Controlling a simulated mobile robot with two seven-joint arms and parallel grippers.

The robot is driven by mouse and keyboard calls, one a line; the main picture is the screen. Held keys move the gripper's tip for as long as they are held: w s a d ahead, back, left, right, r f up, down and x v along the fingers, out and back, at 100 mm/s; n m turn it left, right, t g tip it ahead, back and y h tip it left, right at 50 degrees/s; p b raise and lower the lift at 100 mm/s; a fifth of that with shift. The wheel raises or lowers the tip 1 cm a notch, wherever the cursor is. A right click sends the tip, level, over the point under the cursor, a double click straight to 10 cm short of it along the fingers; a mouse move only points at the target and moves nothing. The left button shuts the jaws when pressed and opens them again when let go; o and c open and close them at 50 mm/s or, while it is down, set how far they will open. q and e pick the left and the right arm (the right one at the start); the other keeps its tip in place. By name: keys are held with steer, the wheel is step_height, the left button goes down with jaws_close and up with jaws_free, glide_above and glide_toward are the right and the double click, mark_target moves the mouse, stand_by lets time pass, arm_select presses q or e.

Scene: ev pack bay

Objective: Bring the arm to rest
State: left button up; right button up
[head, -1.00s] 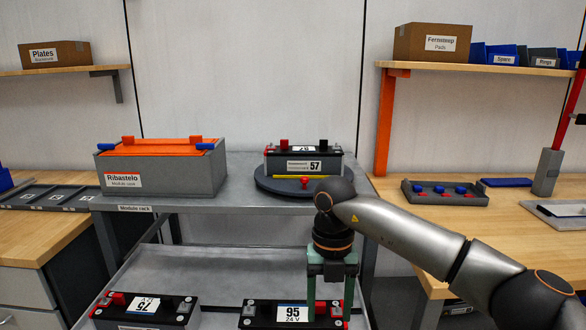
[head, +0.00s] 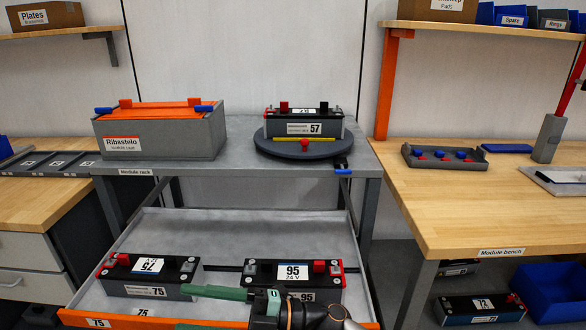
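My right gripper (head: 183,309) is low at the bottom of the head view, its green fingers pointing left and spread apart. I see nothing held between them. It overlaps the front of the lower tray (head: 270,228) in the picture, in front of the module marked 75 (head: 178,270) and the module marked 95 (head: 265,270). Its arm is mostly cut off by the lower picture edge. My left gripper is not in view.
The module rack (head: 245,172) carries a grey case (head: 195,138) with an orange top and a round turntable (head: 290,152) with module 57 (head: 290,125). The module bench (head: 450,200) is at right, with a blue bin (head: 555,292) and module 72 (head: 480,308) below it.

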steer(key=w+d+f+m+t+h, duration=0.3)
steer(key=d+f+m+t+h, duration=0.3)
steer(key=m+t, duration=0.4)
steer(key=w+d+f+m+t+h, duration=0.3)
steer(key=d+f+m+t+h, duration=0.15)
steer(key=d+m+t, duration=0.6)
steer(key=s+d+f+m+g+h, duration=0.35)
steer(key=s+d+f+g, duration=0.2)
steer(key=s+f, duration=0.3)
steer(key=s+d+f+m+g+h, duration=0.3)
steer(key=s+d+f+m+g, duration=0.25)
steer(key=f, duration=0.45)
arm_select(q)
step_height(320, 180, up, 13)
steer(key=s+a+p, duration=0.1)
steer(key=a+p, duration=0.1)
steer(key=p, duration=1.5)
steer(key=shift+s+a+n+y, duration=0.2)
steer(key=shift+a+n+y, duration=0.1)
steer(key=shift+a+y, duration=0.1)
arm_select(e)
steer(key=s+d+r, duration=0.1)
steer(key=r, duration=0.5)
steer(key=s+d+r+t+h, duration=0.1)
steer(key=s+d+r, duration=0.1)
steer(key=r, duration=0.4)
steer(key=shift+s+d, duration=0.3)
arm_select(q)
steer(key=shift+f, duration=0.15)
